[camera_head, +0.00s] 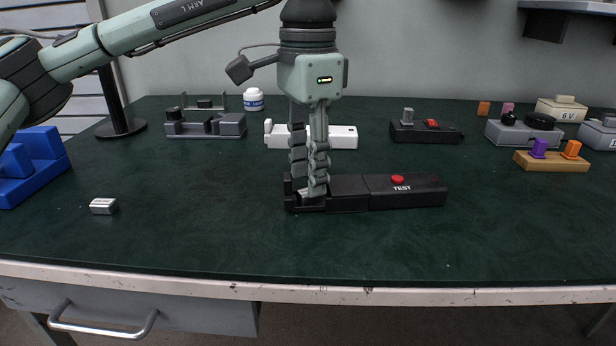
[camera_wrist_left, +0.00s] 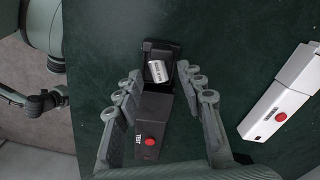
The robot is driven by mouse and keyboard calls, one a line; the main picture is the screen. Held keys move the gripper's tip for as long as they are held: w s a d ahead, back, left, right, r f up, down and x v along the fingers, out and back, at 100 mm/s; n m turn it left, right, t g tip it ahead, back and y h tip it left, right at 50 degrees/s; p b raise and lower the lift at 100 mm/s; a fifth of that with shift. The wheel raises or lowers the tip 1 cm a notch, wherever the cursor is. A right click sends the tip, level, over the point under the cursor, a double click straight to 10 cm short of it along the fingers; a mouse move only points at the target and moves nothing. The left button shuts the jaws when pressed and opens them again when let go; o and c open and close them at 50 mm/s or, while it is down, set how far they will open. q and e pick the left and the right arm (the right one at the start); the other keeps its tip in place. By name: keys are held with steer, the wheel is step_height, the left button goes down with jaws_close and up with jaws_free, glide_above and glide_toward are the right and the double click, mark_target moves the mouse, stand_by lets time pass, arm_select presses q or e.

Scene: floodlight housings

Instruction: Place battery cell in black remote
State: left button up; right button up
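The black remote (camera_head: 408,190) with a red TEST button lies on the green table, its open bay at the left end. It also shows in the left wrist view (camera_wrist_left: 152,112). A silver battery cell (camera_wrist_left: 158,71) sits in the bay, slightly askew; in the head view it is mostly hidden by a finger. My left gripper (camera_head: 308,184) points down over the bay. In the wrist view its fingers (camera_wrist_left: 159,72) are spread on either side of the remote, with gaps to the cell. Another silver cell (camera_head: 103,205) lies on the table at left. My right gripper is out of view.
Behind the gripper lies a white remote (camera_head: 342,138), with a grey fixture (camera_head: 203,126) and white jar (camera_head: 253,99) to its left. A blue holder (camera_head: 36,165) stands at the left edge. Several switch boxes stand at back right. The table's front is clear.

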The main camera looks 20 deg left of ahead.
arm_select(q)
step_height(320, 180, up, 10)
steer(key=p, duration=0.1)
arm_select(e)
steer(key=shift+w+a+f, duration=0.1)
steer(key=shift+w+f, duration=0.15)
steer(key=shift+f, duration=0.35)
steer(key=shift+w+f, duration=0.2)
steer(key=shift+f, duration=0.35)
